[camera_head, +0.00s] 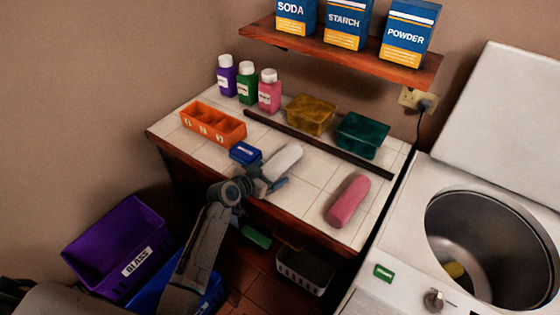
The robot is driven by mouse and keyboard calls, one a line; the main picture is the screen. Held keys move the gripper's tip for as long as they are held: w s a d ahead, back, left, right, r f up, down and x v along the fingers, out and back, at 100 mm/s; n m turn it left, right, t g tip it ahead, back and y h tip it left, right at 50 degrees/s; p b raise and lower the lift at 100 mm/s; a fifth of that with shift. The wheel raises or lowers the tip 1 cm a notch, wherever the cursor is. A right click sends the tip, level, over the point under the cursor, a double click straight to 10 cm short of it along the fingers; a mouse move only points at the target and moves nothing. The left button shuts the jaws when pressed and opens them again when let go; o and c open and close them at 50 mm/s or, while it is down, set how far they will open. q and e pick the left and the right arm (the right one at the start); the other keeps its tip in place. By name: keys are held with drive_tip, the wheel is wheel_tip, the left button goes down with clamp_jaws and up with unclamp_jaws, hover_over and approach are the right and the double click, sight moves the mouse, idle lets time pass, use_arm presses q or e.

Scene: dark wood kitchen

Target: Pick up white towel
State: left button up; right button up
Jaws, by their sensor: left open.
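The white towel (284,159) is a rolled bundle lying at a slant on the tiled counter, near its front edge. My left gripper (275,180) is at the towel's near end, with the jaws open. The gripper and wrist overlap the towel's lower end, so I cannot tell whether a finger touches it. My right gripper is not in view.
A blue box (245,153) sits just left of the towel, and a pink roll (348,200) lies to its right. An open washer (405,240) is at right.

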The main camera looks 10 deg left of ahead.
use_arm(q)
drive_tip(key=shift+w+d+f, duration=0.1)
drive_tip(key=c, duration=1.2)
drive_tip(key=shift+o, duration=0.2)
